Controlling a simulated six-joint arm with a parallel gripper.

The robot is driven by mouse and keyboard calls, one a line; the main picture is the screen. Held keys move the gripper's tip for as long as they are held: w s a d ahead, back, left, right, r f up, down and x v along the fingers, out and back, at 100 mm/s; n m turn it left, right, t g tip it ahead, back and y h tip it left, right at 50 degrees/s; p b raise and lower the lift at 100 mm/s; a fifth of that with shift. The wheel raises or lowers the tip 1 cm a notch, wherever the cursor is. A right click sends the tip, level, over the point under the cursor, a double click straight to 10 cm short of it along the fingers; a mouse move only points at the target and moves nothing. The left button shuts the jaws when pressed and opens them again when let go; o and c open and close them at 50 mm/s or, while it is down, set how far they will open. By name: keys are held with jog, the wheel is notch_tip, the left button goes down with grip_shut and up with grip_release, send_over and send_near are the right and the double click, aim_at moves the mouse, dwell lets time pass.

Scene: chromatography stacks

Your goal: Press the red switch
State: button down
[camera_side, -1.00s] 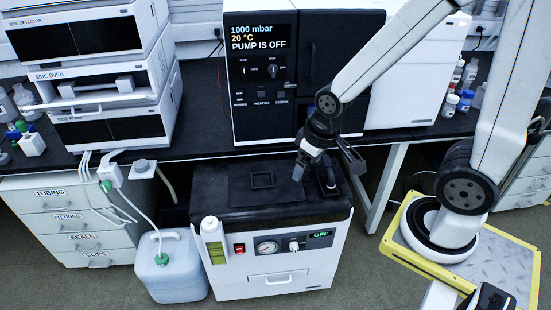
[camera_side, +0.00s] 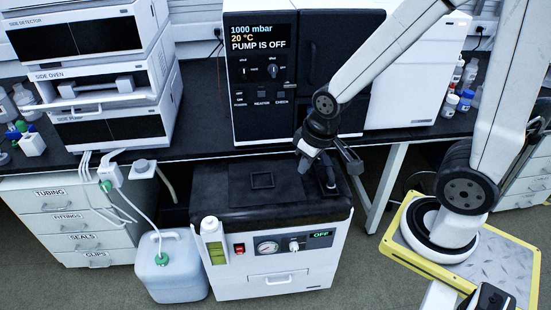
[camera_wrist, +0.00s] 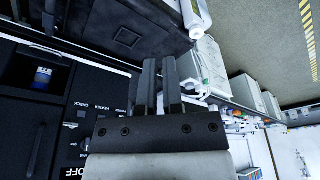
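The red switch (camera_side: 239,249) is on the front panel of the white and black pump unit (camera_side: 281,283) below the bench, left of a round gauge. In the side view my gripper (camera_side: 305,164) points down above the right part of the pump unit's black top, well up and to the right of the switch. In the wrist view its two dark fingers (camera_wrist: 160,62) lie close together with a narrow gap. Nothing shows between them, and I cannot tell if they are fully shut. The switch is not visible in the wrist view.
A translucent canister (camera_side: 172,272) is on the floor to the left. The black cabinet's screen (camera_side: 262,40) reads "PUMP IS OFF"; the pump's small display (camera_side: 320,234) reads "OFF".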

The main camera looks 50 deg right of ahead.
aim_at(240, 250)
jog(key=w+a+f+n+t, duration=0.1)
jog(key=w+a+f+n, duration=0.15)
jog(key=w+f, duration=0.55)
jog(key=w+a+f+n+t, duration=0.1)
jog(key=w+a+f, duration=0.4)
jog(key=f, duration=0.4)
notch_tip(240, 250, down, 25)
jog(key=s+a+n+t, duration=0.1)
jog(key=s+n+t, duration=0.1)
jog(key=n, duration=0.2)
jog(key=shift+s+a+h, duration=0.3)
jog(key=shift+s+h, duration=0.1)
jog(key=shift+f, duration=0.15)
jog(key=shift+w+d+f, duration=0.6)
jog(key=shift+w+f, duration=0.8)
jog(key=shift+w+d+f, duration=0.55)
jog(key=shift+w+f, duration=0.9)
jog(key=shift+w+d+f, duration=0.6)
jog(key=shift+w+f, duration=0.8)
